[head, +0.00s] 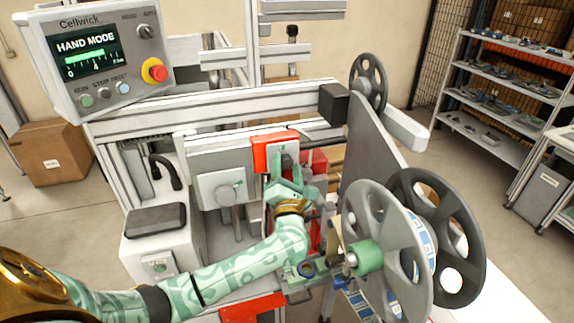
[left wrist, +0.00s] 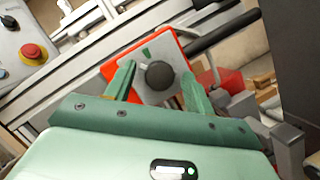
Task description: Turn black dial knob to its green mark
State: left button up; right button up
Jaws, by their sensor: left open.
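The black dial knob (left wrist: 159,75) shows in the left wrist view on a pale plate (left wrist: 140,82) with a red surround. A green mark (left wrist: 147,54) is on the plate, up and to the left of the knob. The knob's pointer is too small to make out. My left gripper (left wrist: 158,79) is open, with one green finger on each side of the knob and visible gaps between. I cannot tell how far the fingertips are from the plate. In the head view my left gripper (head: 289,172) is in front of the red surround (head: 262,139) and largely hides the knob. My right gripper is not in view.
Grey and black reels (head: 384,235) stand close to the right of my left arm. A control panel (head: 97,55) with a red stop button (head: 155,71) is at the upper left. Machine frame bars surround the dial. A shelf rack (head: 510,85) stands far right.

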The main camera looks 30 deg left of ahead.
pick_arm(q)
jog(key=shift+w+a, duration=0.15)
jog(key=shift+c, duration=0.9)
jog(key=c, duration=0.8)
jog(key=shift+r+m+p, duration=0.2)
jog(key=shift+m+p, duration=0.1)
jog(key=shift+p, duration=0.3)
jog(key=m+h+p, duration=0.1)
jog(key=m+p, duration=0.2)
jog(key=p, duration=0.1)
jog(key=m+h+p, duration=0.1)
jog(key=m+p, duration=0.2)
jog(key=p, duration=0.2)
jog(key=shift+r+g+h, duration=0.2)
jog(key=shift+g+h, duration=0.1)
jog(key=shift+h, duration=0.1)
jog(key=shift+f+m+p, duration=0.2)
jog(key=shift+m+p, duration=0.5)
jog(key=shift+p, duration=0.3)
jog(key=shift+h, duration=0.3)
jog(key=o, duration=1)
